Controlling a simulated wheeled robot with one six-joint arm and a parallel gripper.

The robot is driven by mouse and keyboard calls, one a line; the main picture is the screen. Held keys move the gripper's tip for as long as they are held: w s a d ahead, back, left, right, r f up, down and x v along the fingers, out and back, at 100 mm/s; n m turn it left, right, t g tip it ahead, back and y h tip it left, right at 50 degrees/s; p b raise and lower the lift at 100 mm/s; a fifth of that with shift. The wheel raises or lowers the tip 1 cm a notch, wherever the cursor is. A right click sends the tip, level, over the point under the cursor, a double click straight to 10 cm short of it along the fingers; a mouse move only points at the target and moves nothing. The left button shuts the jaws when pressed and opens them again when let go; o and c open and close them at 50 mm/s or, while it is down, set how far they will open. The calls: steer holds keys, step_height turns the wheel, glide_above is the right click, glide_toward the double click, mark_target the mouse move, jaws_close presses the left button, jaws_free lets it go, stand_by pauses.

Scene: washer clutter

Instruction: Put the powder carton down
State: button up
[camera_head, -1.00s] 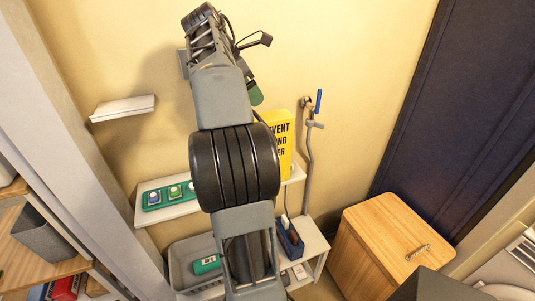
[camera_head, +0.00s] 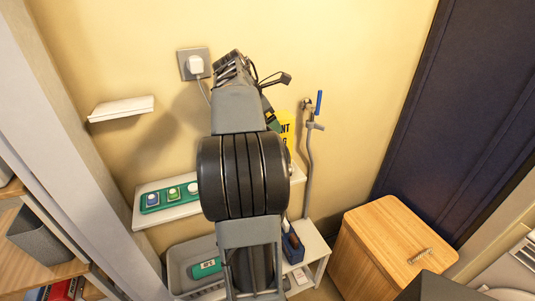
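A yellow carton with black print (camera_head: 288,121) stands against the wall above the right part of the white shelf. Only its upper right strip shows; my arm hides the rest, including its base. My arm rises from the bottom centre and bends toward the wall in front of the carton. The wrist end, with black cables and a small dark green part, is by the carton's upper left. My gripper's fingers are hidden behind the arm, so I cannot tell whether they touch the carton.
The white shelf (camera_head: 147,217) holds a green tray with round buttons (camera_head: 170,195) on its left.

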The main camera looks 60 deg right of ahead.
jaws_close()
stand_by(0.9)
